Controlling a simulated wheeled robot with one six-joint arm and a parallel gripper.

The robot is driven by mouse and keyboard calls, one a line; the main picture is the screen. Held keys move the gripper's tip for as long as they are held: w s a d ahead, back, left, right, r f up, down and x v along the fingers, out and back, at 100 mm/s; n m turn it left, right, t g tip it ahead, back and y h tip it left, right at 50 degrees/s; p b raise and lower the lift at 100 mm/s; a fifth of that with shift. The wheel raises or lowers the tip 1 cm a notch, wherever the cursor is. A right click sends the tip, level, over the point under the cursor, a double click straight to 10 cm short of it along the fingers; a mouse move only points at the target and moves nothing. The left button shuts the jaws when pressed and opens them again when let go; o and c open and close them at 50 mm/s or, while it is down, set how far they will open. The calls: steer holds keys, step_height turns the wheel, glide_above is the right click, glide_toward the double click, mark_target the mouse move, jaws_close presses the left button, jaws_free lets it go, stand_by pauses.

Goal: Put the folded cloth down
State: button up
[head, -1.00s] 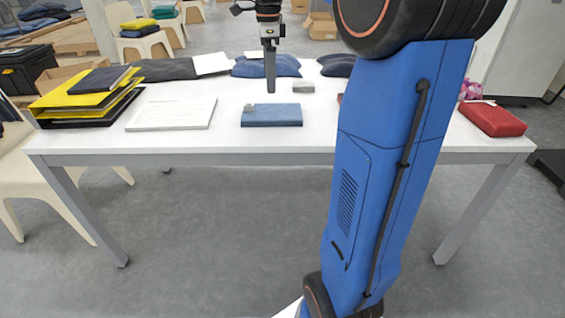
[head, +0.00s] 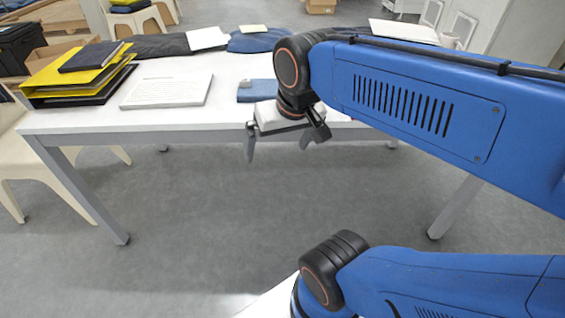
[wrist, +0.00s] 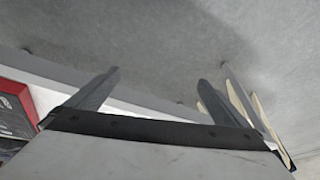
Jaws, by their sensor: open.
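My gripper (head: 279,152) is in front of the table's front edge, apart from the cloth. Its two fingers are spread wide and point down, with nothing between them. In the wrist view the open fingers (wrist: 157,85) also show with nothing between them. The cloth is not seen in the wrist view.
A stack of yellow and dark folders (head: 75,83) and a white paper stack (head: 167,91) lie left of the cloth. Dark and blue folded items (head: 255,42) lie at the back. My arm covers the table's right side. Open floor (head: 200,210) lies in front.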

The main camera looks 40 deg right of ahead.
steer(key=s+f+n, duration=0.2)
steer(key=f, duration=0.1)
steer(key=shift+s+a+n+t, duration=0.3)
steer(key=shift+s+a, duration=0.05)
steer(key=shift+s, duration=0.05)
stand_by(1.0)
